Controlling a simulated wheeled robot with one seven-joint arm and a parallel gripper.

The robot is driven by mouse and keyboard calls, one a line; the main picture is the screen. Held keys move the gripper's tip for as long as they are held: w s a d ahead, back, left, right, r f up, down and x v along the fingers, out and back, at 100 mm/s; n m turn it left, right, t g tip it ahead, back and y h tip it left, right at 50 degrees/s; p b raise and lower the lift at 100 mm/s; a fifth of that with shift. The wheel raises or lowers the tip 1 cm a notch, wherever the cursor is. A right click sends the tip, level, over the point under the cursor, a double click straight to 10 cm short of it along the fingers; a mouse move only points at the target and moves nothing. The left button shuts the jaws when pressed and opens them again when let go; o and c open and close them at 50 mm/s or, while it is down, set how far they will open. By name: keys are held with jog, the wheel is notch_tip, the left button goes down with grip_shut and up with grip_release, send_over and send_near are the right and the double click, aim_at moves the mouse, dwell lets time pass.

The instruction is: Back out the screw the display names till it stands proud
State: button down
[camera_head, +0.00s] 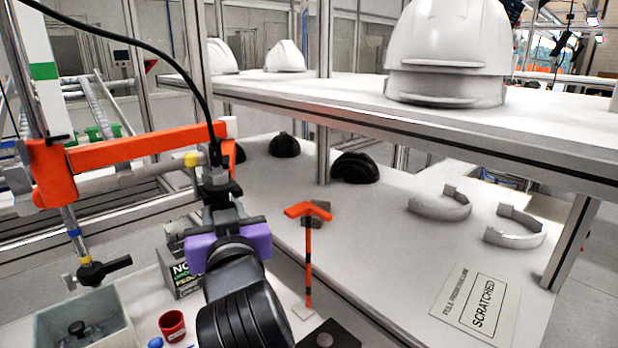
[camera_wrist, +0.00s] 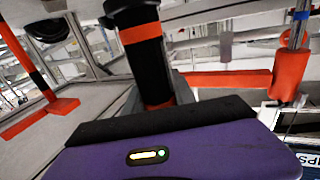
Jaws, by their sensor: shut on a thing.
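My gripper (camera_head: 226,228), with a purple body, is shut on a dark upright tool hanging from a black cable (camera_head: 214,182), probably a powered screwdriver. In the wrist view the tool is a black cylinder with orange bands (camera_wrist: 147,55), standing just beyond the black edge of my purple gripper (camera_wrist: 150,120). Its tip and any screw under it are hidden. A dark box with white and green lettering (camera_head: 183,277) stands behind my arm; only "NO" and part of a lower line show. I cannot tell whether it is the display. No screw can be made out.
An orange jointed arm (camera_head: 140,148) reaches across the left. A grey bin (camera_head: 85,325) and a red cup (camera_head: 172,324) sit at lower left. An orange-and-black stand (camera_head: 308,250) is right of my gripper. Shelves hold white helmets (camera_head: 450,45), black shells (camera_head: 355,167) and a "SCRATCHED" sign (camera_head: 476,305).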

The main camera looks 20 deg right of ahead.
jog(key=shift+f+b, duration=1.25)
jog(key=shift+f, duration=0.8)
jog(key=shift+f+b, duration=1)
jog(key=shift+f, duration=0.85)
dwell(1.8)
jog(key=shift+r, duration=0.15)
notch_tip(320, 180, up, 6)
jog(key=p, duration=0.5)
jog(key=shift+r, duration=0.15)
